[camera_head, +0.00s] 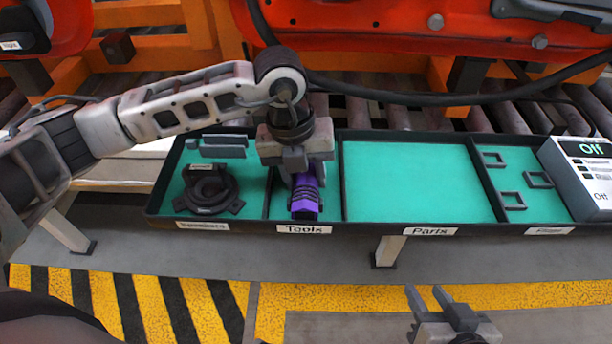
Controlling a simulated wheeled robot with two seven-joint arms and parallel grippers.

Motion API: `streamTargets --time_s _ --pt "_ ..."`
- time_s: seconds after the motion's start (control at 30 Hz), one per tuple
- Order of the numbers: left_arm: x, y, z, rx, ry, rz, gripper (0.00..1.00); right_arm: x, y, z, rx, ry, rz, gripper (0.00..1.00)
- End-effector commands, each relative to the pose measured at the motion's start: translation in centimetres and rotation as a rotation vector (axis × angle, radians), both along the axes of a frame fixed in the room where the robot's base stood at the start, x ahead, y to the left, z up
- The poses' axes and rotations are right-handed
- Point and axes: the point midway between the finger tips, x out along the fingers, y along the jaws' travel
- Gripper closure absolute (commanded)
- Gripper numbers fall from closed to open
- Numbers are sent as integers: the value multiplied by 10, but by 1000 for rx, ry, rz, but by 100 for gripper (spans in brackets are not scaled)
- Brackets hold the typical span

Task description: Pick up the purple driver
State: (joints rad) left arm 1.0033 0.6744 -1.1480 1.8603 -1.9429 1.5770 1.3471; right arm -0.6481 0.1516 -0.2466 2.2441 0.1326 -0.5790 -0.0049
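The purple driver (305,207) is in the tray compartment labelled "Tools", its near end toward the front wall. My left gripper (306,172) is directly over it, pointing down, with its fingers at the driver's far part. The fingers and wrist hide that part, so I cannot tell whether they are closed on it or only around it. My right gripper (428,296) is low at the bottom edge of the view, well away from the tray. Its fingertips are apart with nothing between them.
The black-rimmed tray (362,228) has a dark round part (207,190) and flat bars in its left compartment. The "Parts" compartment (415,180) is empty. Small square frames (538,179) lie at right, beside a box reading "Off" (585,170). A cable hangs behind, before red door panels.

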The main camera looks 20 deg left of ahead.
Motion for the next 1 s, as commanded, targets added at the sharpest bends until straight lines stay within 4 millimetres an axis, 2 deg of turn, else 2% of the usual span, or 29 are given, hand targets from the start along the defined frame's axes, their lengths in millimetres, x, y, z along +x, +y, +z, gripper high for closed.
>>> streamTargets --time_s 0.03,0.1,0.13,0.57,0.8,1.0 --pt "0 0 0 -1 0 0 80 0 0 0 0 1 0 64" --pt "0 0 0 -1 0 0 99 0 0 0 0 1 0 64" --pt "0 0 1 -1 0 0 100 -1 0 0 0 1 0 64" --pt "1 0 8 -4 -5 1 100 -3 0 -1 -1 5 0 64" --pt "1 -1 36 -5 -8 -1 100 -3 -1 7 -2 -5 -2 64" --pt "-28 -11 72 -5 -9 -6 100 -4 -3 18 -2 -25 -10 64"
